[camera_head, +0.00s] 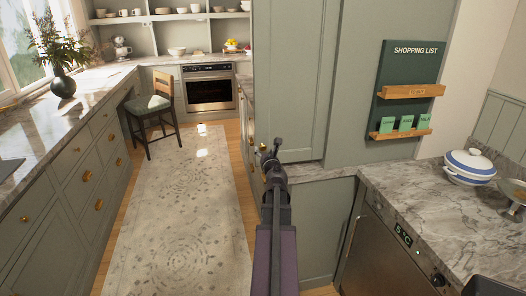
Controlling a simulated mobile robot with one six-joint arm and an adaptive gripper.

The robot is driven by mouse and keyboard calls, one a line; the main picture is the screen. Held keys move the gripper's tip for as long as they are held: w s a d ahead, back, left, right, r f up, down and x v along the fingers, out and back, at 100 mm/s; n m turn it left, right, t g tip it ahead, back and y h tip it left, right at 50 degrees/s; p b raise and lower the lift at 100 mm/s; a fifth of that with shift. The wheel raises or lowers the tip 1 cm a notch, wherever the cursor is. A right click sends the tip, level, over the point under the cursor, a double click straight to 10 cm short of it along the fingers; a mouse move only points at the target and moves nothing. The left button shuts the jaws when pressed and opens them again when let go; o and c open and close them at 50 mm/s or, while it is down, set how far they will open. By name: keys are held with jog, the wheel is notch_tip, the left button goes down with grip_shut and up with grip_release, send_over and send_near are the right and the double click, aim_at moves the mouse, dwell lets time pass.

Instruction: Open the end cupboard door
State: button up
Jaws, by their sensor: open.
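A tall grey-green cupboard door (294,75) stands upright in the upper middle of the view, flush in its cabinet. A lower grey-green panel (328,225) is under the marble ledge, right of my arm. I cannot tell which one is the end cupboard door. My gripper (270,153) is in front of the tall door's lower left corner, open, with nothing seen between its fingers. A small gold knob (263,147) shows right beside the fingers; I cannot tell whether they touch it. My arm hides part of the lower cabinet front.
A marble counter (440,215) at right holds a blue-and-white lidded pot (468,166). A dark shopping list board (408,90) hangs on the wall. A patterned rug (185,215) covers the aisle at left; a chair (152,110) stands at its far end.

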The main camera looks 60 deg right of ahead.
jog(key=v, duration=1)
jog(key=shift+r, duration=0.1)
dwell(0.5)
jog(key=w+a+m+g+h+p, duration=0.1)
jog(key=w+a+m+g, duration=0.2)
jog(key=w+a+m, duration=0.6)
jog(key=w+a+f+m+g+y+p, duration=0.1)
jog(key=w+a+f+m+g+y, duration=0.1)
jog(key=w+a+f+m, duration=0.4)
jog(key=w+a+f+m+g+y, duration=0.2)
jog(key=a+m, duration=0.3)
jog(key=a, duration=0.3)
jog(key=s+a+f+m+g+y, duration=0.1)
jog(key=a+f+g+y, duration=0.1)
jog(key=a, duration=0.9)
jog(key=s+a+f+m+g+y+p, duration=0.1)
jog(key=a+y, duration=0.3)
jog(key=a, duration=0.8)
jog(key=s+a+f+m+g+y, duration=0.1)
jog(key=a+f+m+g+y, duration=0.1)
jog(key=a, duration=0.9)
jog(key=shift+s+a+f+g+y+p, duration=0.2)
jog(key=shift+s+f+g+y+p, duration=0.2)
jog(key=shift+f+y, duration=0.55)
jog(key=shift+w, duration=0.1)
